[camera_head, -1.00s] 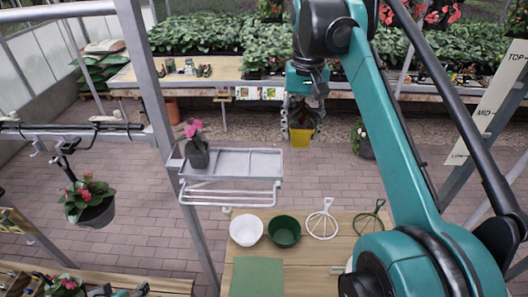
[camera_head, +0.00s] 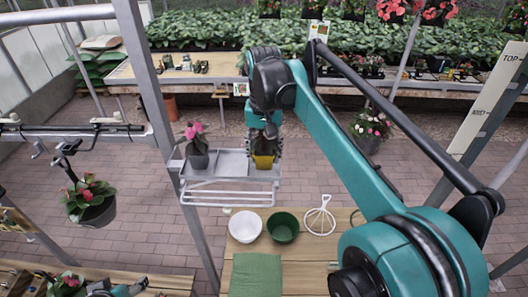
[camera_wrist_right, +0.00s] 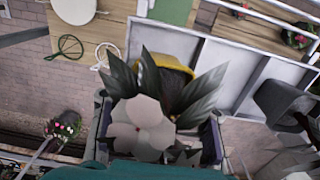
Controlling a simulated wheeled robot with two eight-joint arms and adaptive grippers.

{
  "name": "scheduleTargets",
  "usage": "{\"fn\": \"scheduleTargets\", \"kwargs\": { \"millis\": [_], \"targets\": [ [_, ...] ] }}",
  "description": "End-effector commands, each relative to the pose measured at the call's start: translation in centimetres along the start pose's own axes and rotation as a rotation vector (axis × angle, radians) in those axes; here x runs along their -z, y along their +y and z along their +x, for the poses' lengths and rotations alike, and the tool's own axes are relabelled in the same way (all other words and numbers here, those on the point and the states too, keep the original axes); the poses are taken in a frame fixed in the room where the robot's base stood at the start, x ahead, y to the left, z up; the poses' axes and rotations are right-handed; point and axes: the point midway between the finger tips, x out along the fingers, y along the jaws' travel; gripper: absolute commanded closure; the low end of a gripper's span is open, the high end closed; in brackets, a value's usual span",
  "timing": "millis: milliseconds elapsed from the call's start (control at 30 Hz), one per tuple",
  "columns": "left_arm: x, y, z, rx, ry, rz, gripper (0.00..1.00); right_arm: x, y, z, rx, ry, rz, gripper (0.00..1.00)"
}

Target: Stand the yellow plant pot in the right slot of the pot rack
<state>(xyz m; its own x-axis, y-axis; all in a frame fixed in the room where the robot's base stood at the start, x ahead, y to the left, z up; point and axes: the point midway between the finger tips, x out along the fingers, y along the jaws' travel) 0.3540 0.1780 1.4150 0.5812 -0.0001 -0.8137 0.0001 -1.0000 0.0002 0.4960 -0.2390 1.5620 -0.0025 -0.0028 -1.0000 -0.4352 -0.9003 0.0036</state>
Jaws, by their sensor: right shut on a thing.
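The yellow plant pot (camera_head: 263,161) holds a leafy plant and is at the right part of the pale grey pot rack (camera_head: 232,184). My right gripper (camera_head: 265,143) is shut on the pot from above. I cannot tell whether the pot's base touches the rack. In the right wrist view, the yellow rim (camera_wrist_right: 168,61) shows behind dark leaves and a pale flower, between the fingers; the rack (camera_wrist_right: 212,62) lies beside it. A grey pot with a pink flower (camera_head: 198,160) stands in the rack's left slot.
A grey post (camera_head: 165,130) stands left of the rack. In front is a wooden table (camera_head: 300,262) with a white bowl (camera_head: 245,226), a green bowl (camera_head: 282,228) and a white ring hanger (camera_head: 319,220). A hanging pot (camera_head: 94,211) is at left.

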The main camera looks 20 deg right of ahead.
Motion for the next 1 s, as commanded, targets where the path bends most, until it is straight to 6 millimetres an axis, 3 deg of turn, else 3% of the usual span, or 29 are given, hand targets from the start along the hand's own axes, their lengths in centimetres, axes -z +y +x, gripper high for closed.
{"fn": "scheduleTargets", "kwargs": {
  "millis": [167,200,267,667,767,1000],
  "targets": [
    [-0.1,0.0,0.2,0.0,0.0,0.0,0.36,0.0,0.0,0.3,0.0,0.0,0.0,0.86],
    [-0.1,0.0,0.2,0.0,0.0,0.0,0.36,0.0,0.0,0.3,0.0,0.0,0.0,0.48],
    [-0.1,0.0,0.2,0.0,0.0,0.0,0.36,0.0,0.0,0.3,0.0,0.0,0.0,0.32],
    [0.0,0.0,0.0,0.0,0.0,0.0,0.36,0.0,0.0,-0.3,0.0,0.0,0.0,0.32],
    [-0.2,0.0,0.2,0.0,0.0,0.0,0.36,0.0,0.0,-1.4,0.0,0.0,0.0,0.32],
    [-0.6,0.0,0.8,0.0,0.0,0.0,0.36,0.1,0.0,-6.3,0.0,0.0,0.0,0.32]
  ]
}}
